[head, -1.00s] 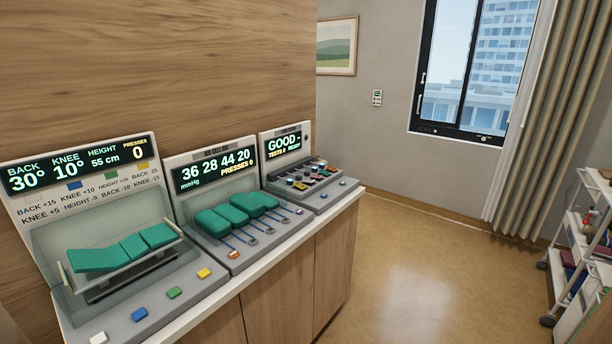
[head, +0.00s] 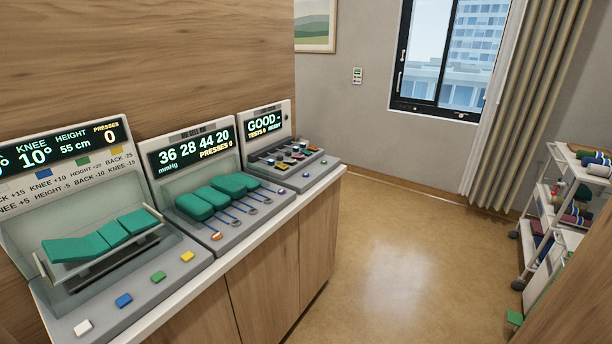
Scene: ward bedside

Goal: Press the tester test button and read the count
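The tester (head: 290,172) stands at the far end of the counter, with several small dark, red and light items on its sloped top. Neither of my grippers is in view.
Nearer on the counter (head: 250,246) stand the air cell unit (head: 200,150), reading 36 28 44 20, and the bed model unit (head: 75,325). A white shelf trolley (head: 535,225) stands at the right. The floor (head: 390,260) between is clear.

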